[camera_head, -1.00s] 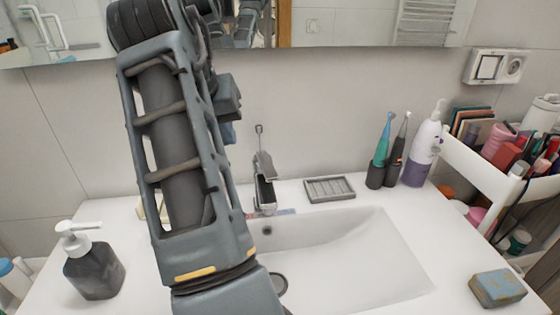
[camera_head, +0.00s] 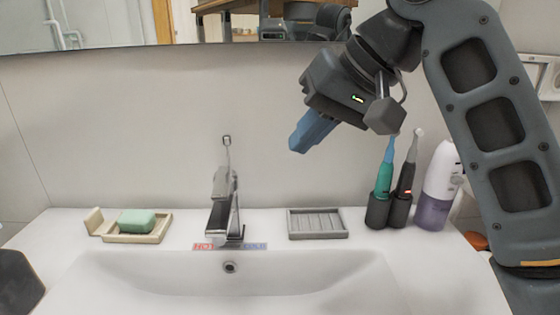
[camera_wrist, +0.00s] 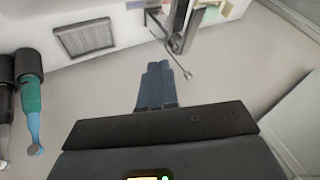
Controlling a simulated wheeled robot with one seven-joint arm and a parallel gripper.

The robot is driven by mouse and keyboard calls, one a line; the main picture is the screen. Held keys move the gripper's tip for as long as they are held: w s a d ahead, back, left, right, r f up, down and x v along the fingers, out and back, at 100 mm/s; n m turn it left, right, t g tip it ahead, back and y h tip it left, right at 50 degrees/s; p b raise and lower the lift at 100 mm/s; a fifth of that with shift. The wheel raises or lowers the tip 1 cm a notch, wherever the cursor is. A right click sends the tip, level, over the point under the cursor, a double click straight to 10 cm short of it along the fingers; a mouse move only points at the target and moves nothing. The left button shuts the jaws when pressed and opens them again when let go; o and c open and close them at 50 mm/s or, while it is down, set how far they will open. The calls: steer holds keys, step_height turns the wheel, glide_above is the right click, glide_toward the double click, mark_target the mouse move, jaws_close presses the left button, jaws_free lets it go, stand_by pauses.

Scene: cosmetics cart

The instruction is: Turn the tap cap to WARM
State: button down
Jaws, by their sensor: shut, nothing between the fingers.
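The chrome tap (camera_head: 228,215) stands at the back of the sink, with its cap (camera_head: 222,181) on top and a thin rod (camera_head: 228,152) rising from it. A red and blue label strip (camera_head: 205,247) lies at its base, red on the left. My gripper (camera_head: 298,148) is to the right of the cap and higher, with its blue fingers shut and empty, pointing down-left. In the wrist view, the shut fingers (camera_wrist: 157,72) are beside the tap (camera_wrist: 181,22) and its rod (camera_wrist: 187,74), with a gap between.
A grey ridged dish (camera_head: 318,223) lies right of the tap. Toothbrushes (camera_head: 384,178) in dark holders and a white-purple bottle (camera_head: 438,190) stand further right. A green soap (camera_head: 137,220) on a beige dish (camera_head: 160,234) is at left. The wall is close behind the tap.

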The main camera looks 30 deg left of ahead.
steer(key=s+a+f, duration=0.2)
steer(key=a+f, duration=0.5)
steer(key=a, duration=0.2)
steer(key=shift+s+f+p, duration=0.15)
steer(key=shift+f+p, duration=0.1)
steer(key=shift+p, duration=0.15)
